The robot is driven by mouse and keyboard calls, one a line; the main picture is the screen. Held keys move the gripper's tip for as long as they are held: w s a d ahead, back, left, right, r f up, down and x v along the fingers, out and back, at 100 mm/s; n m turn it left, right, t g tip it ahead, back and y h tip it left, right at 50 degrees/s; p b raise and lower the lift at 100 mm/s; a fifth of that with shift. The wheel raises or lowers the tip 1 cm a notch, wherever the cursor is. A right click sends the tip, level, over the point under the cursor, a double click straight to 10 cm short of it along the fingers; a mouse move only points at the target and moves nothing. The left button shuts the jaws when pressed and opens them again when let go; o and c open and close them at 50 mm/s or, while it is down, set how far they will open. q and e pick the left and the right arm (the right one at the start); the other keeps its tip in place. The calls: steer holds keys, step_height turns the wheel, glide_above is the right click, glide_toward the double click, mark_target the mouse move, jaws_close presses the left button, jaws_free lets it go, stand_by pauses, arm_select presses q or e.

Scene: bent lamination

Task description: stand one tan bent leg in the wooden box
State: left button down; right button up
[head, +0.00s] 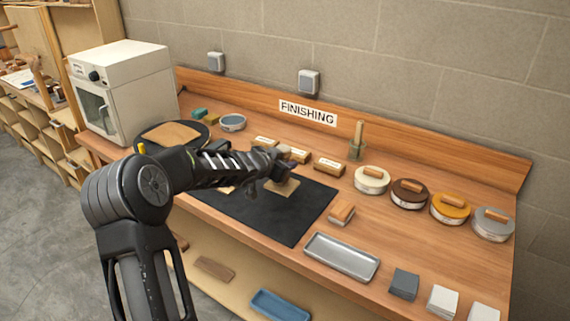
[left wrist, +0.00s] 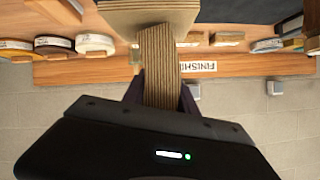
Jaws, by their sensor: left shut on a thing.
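My left gripper (head: 282,178) is over the black mat, at the end of the arm that comes in from the left. It is shut on a tan bent leg, whose layered edge (left wrist: 160,65) shows between the fingers in the left wrist view. A wider tan part (left wrist: 150,16) adjoins its far end; I cannot tell whether it belongs to the same piece. In the head view a tan piece (head: 284,187) shows under the gripper, partly hidden. I cannot clearly make out the wooden box. My right gripper is not in view.
The black mat (head: 280,228) lies on the wooden bench. Behind it stand labelled wooden blocks (head: 329,167) and a holder with an upright stick (head: 357,145). Several round tins (head: 409,193) stand right. A metal tray (head: 341,257) lies in front; a white oven (head: 125,90) stands left.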

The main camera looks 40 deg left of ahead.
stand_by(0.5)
arm_select(q)
steer(key=s+d+m+h+b, duration=0.1)
steer(key=d+m+h+b, duration=0.1)
steer(key=d, duration=1.9)
steer(key=s+d+f, duration=0.5)
steer(key=s+d, duration=0.3)
steer(key=s, duration=0.1)
steer(key=shift+s+n+y+b, duration=0.25)
steer(key=shift+n+y+b, duration=0.05)
steer(key=shift+n+b, duration=0.1)
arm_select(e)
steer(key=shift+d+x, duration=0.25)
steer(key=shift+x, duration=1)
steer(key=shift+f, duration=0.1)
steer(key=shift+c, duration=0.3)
